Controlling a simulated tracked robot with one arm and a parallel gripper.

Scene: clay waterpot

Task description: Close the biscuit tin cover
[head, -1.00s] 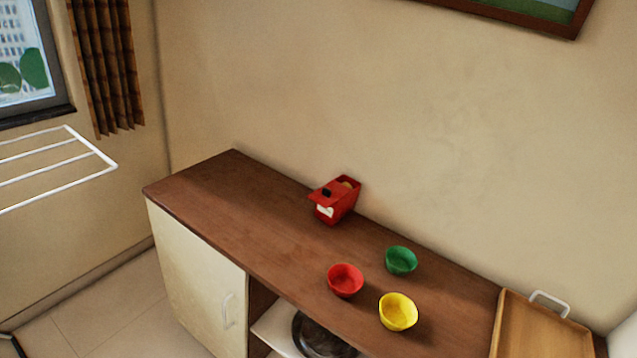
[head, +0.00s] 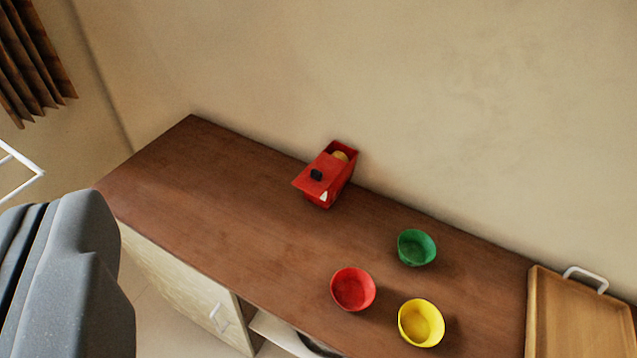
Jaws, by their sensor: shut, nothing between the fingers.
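The red biscuit tin (head: 327,195) stands on the brown counter near the back wall. Its flat red cover (head: 309,181) with a black knob lies across the top, shifted toward the lower left and overhanging that end. The far end of the tin is uncovered, and a yellowish biscuit (head: 340,156) shows inside. My grey gripper (head: 75,265) shows large at the lower left edge, shut and empty, partly cut off by the frame. It is well to the left of the tin and apart from it.
A green bowl (head: 417,247), a red bowl (head: 352,289) and a yellow bowl (head: 421,322) stand right of the tin. A wooden tray (head: 571,318) lies at the far right. The counter (head: 205,185) left of the tin is clear. A white rack (head: 20,172) is at the left edge.

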